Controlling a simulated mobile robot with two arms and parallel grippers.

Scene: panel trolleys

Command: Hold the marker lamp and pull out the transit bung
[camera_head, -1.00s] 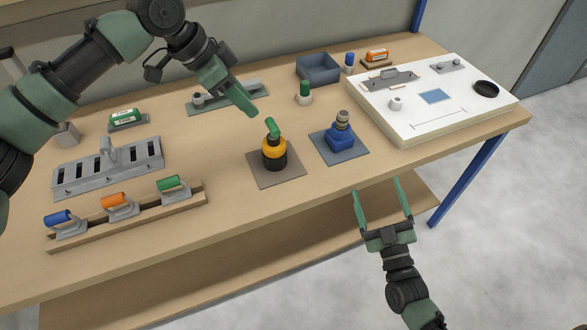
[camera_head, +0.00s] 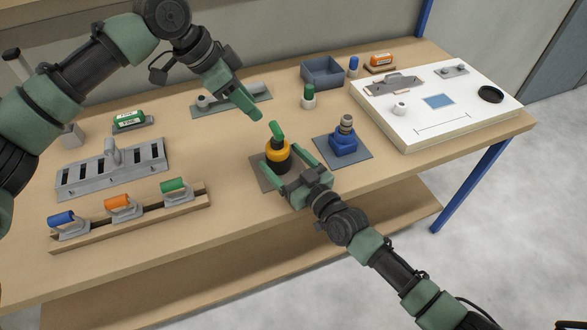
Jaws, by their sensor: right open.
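What looks like the marker lamp is a black body with a yellow band (camera_head: 277,149); it stands upright on a brown mat (camera_head: 263,178). A green piece (camera_head: 277,131), apparently the transit bung, sticks out of its top at a tilt. My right gripper (camera_head: 279,158) is open at the lamp's near side, with one finger on each side of the black lower body; I cannot tell whether they touch it. The gripper partly hides the base. My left gripper (camera_head: 257,115) is above and left of the green piece, apart from it, seen edge-on, so its opening does not show.
A blue fitting (camera_head: 343,143) with a grey top stands on a mat just right of my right gripper. A green-capped cylinder (camera_head: 309,98) and a blue-grey bin (camera_head: 324,71) are behind. A white panel (camera_head: 429,131) fills the right. Handled tools (camera_head: 120,203) are at front left.

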